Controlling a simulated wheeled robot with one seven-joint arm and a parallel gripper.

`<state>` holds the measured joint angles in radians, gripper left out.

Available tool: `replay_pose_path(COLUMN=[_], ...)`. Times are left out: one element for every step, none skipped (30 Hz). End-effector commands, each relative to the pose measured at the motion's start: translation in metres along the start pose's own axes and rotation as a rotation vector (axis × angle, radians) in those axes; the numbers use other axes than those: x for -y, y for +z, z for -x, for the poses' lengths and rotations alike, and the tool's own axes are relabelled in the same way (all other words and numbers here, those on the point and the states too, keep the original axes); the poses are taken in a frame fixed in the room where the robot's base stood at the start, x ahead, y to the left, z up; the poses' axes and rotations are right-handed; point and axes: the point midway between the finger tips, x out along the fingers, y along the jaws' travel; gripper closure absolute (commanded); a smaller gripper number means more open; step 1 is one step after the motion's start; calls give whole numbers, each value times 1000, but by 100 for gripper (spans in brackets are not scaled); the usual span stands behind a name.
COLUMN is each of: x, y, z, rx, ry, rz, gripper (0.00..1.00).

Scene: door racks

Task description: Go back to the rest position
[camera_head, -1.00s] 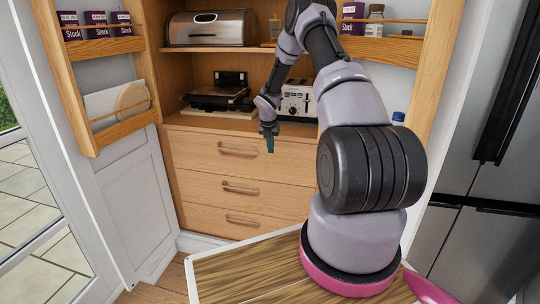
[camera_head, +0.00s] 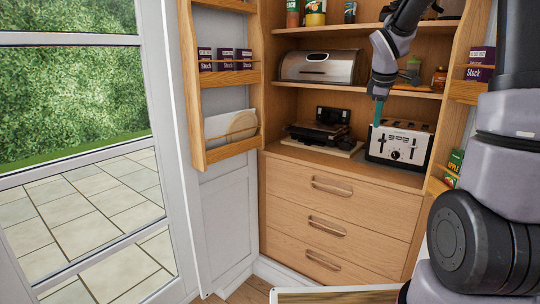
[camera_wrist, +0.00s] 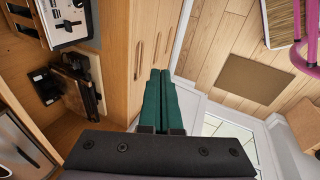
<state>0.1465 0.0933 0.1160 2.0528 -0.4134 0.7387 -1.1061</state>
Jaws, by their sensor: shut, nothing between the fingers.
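My gripper (camera_head: 378,113) hangs from my arm in front of the open pantry, just left of the toaster in the head view. In the wrist view its two green fingers (camera_wrist: 160,100) lie side by side, closed and empty. The silver toaster (camera_head: 398,146) stands on the counter shelf, and a black appliance (camera_head: 321,131) sits on a board to its left. I cannot tell from the head view how far the fingertips are from the toaster.
The pantry doors stand open. The left door rack (camera_head: 232,78) holds stock boxes and boards; the right rack (camera_head: 474,92) holds a stock box. A bread bin (camera_head: 320,66) is on the shelf above. Drawers (camera_head: 333,213) are shut below. A glass door (camera_head: 80,150) is at the left.

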Motion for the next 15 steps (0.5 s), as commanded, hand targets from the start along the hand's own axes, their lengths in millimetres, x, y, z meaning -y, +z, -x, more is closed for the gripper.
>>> replay_pose_path(x=[12,20,31,40,49,61,70,80,93,103,113,127,137,146,158], y=[3,5,8,9,12,15,18,20,23,26,28,32,34,36,39], z=[26,38,54,66,77,91,101,111,122,131,139,148,154,160,167], rx=[-21,-33,-51,-67,-82,-103,-121,-138,-162,-181,-200,-225,-243,-260,-282], ry=[15,18,19,20,19,14,10,5,-6,-15,-25,-43,-58,-73,-95], rz=[-102,-170,-262,-329,-398,-490,-558,-624,-714,-782,-848,-935,-997,-1056,-1131], gripper=[100,100,100,100,100,100,100,100,100,100,100,100,100,100,100])
